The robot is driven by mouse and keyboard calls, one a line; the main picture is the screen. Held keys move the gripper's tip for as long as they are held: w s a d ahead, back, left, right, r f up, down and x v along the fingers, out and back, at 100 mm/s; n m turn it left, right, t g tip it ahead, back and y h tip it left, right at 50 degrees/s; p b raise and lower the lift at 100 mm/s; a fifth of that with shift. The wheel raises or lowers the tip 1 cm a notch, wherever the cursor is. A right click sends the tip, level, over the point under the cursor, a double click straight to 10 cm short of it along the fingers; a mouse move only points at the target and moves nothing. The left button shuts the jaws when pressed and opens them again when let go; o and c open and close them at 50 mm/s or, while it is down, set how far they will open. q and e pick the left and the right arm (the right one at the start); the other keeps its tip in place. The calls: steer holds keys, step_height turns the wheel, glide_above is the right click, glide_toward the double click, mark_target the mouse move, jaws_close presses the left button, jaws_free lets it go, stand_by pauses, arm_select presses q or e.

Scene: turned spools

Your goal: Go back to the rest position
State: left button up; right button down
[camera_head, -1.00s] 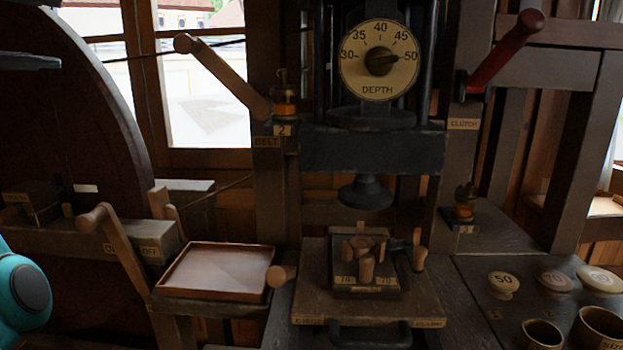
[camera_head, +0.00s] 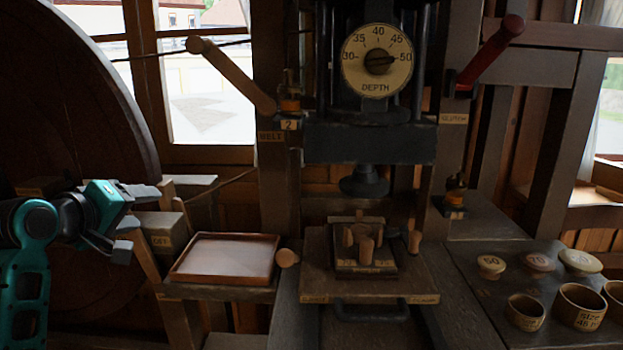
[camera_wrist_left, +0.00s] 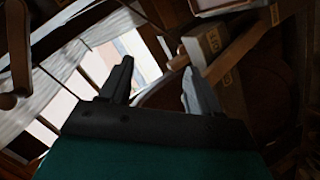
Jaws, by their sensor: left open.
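My left gripper (camera_head: 138,221) is at the left of the head view, in front of the large dark wheel and near the wooden lever post and its labelled block. Its jaws are open. In the left wrist view the two fingers (camera_wrist_left: 155,85) stand apart with nothing between them; the window and wooden parts show behind. The gripper hides part of the lever. My right gripper is not in view.
A wooden tray (camera_head: 228,258), apparently empty, lies right of my left gripper. The press with its depth dial (camera_head: 377,60) stands mid-picture above a fixture (camera_head: 364,262). Knobs (camera_head: 491,266) and cups (camera_head: 526,312) stand at right. The large wheel (camera_head: 75,100) fills the left.

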arm_select(q)
steer(key=s+d+f+m+g+y, duration=0.1)
steer(key=s+d+f+m, duration=0.1)
steer(key=f, duration=0.7)
steer(key=s+d+f+m, duration=0.1)
steer(key=s+f, duration=0.1)
steer(key=f, duration=0.6)
steer(key=s+d+f+m+g, duration=0.1)
steer(key=s+d+f+m, duration=0.3)
steer(key=s+f, duration=0.6)
steer(key=s+d+f+m+g, duration=0.1)
steer(key=s+d+f+m, duration=0.3)
steer(key=s+f, duration=0.6)
steer(key=s+d, duration=0.1)
steer(key=s, duration=0.2)
steer(key=shift+d+f+h+p, duration=0.2)
steer(key=shift+d+h+p, duration=0.05)
steer(key=shift+h+p, duration=0.15)
